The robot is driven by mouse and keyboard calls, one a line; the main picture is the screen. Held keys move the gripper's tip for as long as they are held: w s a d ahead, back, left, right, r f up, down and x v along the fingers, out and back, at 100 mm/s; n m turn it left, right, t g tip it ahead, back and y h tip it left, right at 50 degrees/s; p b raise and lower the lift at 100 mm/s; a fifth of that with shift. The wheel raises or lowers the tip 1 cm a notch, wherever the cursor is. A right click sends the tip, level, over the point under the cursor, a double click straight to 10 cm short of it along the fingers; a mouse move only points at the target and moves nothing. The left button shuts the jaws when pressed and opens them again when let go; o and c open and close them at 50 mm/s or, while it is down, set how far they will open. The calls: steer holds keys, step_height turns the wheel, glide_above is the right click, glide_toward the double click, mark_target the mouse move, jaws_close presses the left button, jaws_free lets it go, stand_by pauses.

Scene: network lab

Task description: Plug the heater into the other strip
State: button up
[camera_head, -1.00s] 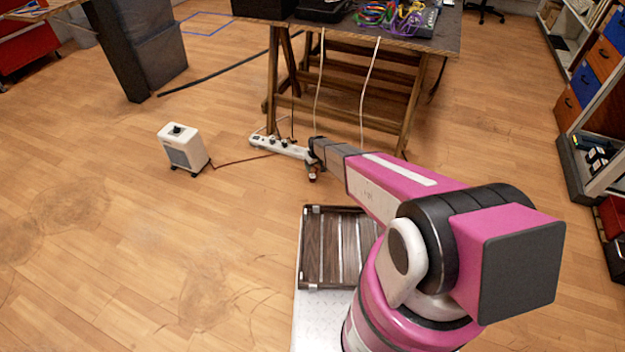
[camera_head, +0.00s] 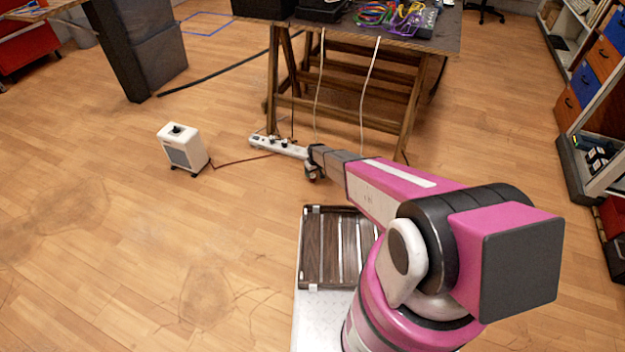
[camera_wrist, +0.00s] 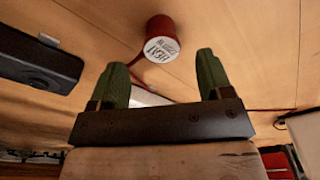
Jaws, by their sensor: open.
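The white heater (camera_head: 183,147) stands on the floor left of centre. A thin dark red cord runs from it towards the white power strip (camera_head: 262,142) by the table legs. My gripper (camera_head: 312,174) is low, just past the strip's right end. In the wrist view my gripper (camera_wrist: 161,60) has its two green fingers apart and nothing clearly between them. A red round piece with a white lettered face (camera_wrist: 162,48) shows past the fingertips, with a red cord. It looks like a plug or tag; I cannot tell if they touch. A white strip part (camera_wrist: 150,97) shows behind the fingers.
A dark long case (camera_wrist: 40,60) lies at the left of the wrist view; I cannot tell if it is another strip. A wooden trestle table (camera_head: 450,40) stands behind, with white cables hanging down. The floor at left and front is clear.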

mark_target(313, 176)
steer(key=shift+f, duration=0.1)
steer(key=f, duration=0.5)
steer(key=shift+w+a, duration=0.15)
steer(key=shift+a, duration=0.05)
steer(key=c, duration=1)
steer(key=shift+c, duration=0.2)
steer(key=shift+r, duration=0.1)
